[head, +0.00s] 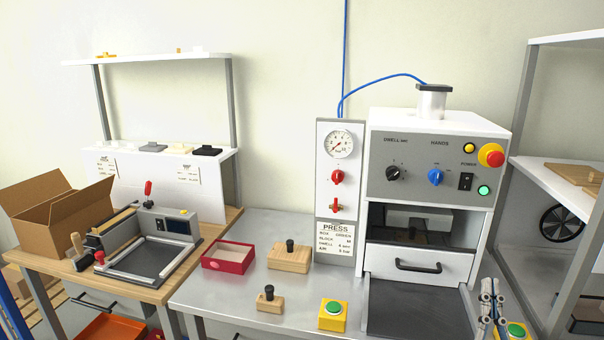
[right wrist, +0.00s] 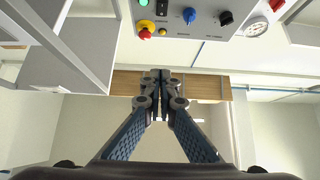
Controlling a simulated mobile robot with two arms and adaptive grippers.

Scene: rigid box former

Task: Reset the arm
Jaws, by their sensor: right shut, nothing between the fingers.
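My right gripper (head: 491,288) shows at the lower right in the head view, in front of the press (head: 437,160) and beside a yellow box with a green button (head: 517,330). In the right wrist view its fingers (right wrist: 160,76) are together, with nothing between them. The control panel (right wrist: 210,15) shows upside down at the top of that view, apart from the fingers. My left gripper is in neither view.
A second green-button box (head: 332,315), wooden blocks (head: 289,257) (head: 270,299) and a red tray (head: 228,256) are on the metal bench (head: 245,312). A cardboard box (head: 58,205) and a frame fixture (head: 150,262) are at left. A shelf rack (head: 550,180) stands at right.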

